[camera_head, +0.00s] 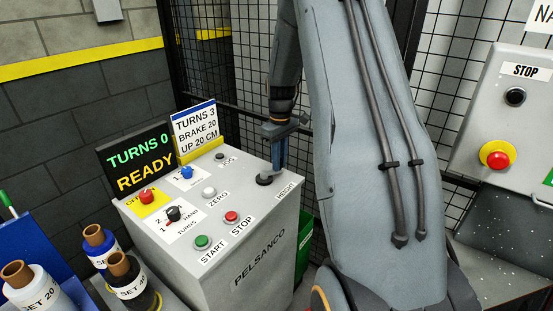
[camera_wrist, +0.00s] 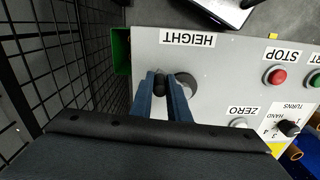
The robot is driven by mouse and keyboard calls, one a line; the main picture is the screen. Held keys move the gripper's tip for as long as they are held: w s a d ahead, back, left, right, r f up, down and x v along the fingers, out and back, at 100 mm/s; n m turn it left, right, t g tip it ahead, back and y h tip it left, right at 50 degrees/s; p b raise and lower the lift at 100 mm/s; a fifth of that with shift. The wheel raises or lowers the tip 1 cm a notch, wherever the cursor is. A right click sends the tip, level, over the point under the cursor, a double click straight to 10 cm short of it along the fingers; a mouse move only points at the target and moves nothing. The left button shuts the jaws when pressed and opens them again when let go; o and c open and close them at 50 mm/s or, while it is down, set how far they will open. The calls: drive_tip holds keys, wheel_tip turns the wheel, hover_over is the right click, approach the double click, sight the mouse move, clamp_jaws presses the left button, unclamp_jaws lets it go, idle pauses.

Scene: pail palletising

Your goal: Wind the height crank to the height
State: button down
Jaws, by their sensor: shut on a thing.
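The height crank (camera_head: 264,180) is a dark round hub with a handle on the cabinet's grey top, by the HEIGHT label (camera_head: 287,189). My gripper (camera_head: 280,168) reaches down from above with its blue fingers at the crank. In the wrist view, my gripper (camera_wrist: 160,86) is shut on the crank's black handle (camera_wrist: 160,78), left of the round hub (camera_wrist: 188,84). A card (camera_head: 195,129) reads TURNS 3, BRAKE 20, UP 20 CM. The dark display (camera_head: 138,162) reads TURNS 0, READY. The handle is mostly hidden by the fingers in the head view.
The panel carries a green START button (camera_head: 202,242), a red STOP button (camera_head: 232,216), a white ZERO button (camera_head: 209,191) and selector knobs. Labelled spools (camera_head: 133,283) stand at lower left. A black mesh fence (camera_head: 240,90) is close behind. A green bin (camera_head: 304,243) stands beside the cabinet.

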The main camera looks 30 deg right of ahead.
drive_tip(key=m, duration=0.1)
drive_tip(key=s+m, duration=0.1)
drive_tip(key=shift+s+a+r+m, duration=0.1)
drive_tip(key=shift+s+a+m, duration=0.15)
drive_tip(key=shift+m, duration=0.15)
drive_tip(key=m, duration=0.1)
drive_tip(key=s+m, duration=0.1)
drive_tip(key=m, duration=0.1)
drive_tip(key=shift+s+a+m+p, duration=0.2)
drive_tip(key=shift+a+m+p, duration=0.1)
drive_tip(key=shift+a+p, duration=0.1)
drive_tip(key=shift+s+a+m, duration=0.2)
drive_tip(key=shift+a+m, duration=0.15)
drive_tip(key=shift+m, duration=0.5)
drive_tip(key=shift+s+a+m, duration=0.25)
drive_tip(key=shift+a+m, duration=0.05)
drive_tip(key=shift+m, duration=0.5)
drive_tip(key=shift+s+a+m, duration=0.2)
drive_tip(key=shift+a+m, duration=0.15)
drive_tip(key=shift+m, duration=0.5)
drive_tip(key=c, duration=1.7)
unclamp_jaws()
drive_tip(key=shift+s+r+b, duration=0.1)
drive_tip(key=shift+r+b, duration=0.85)
drive_tip(key=shift+r, duration=2.9)
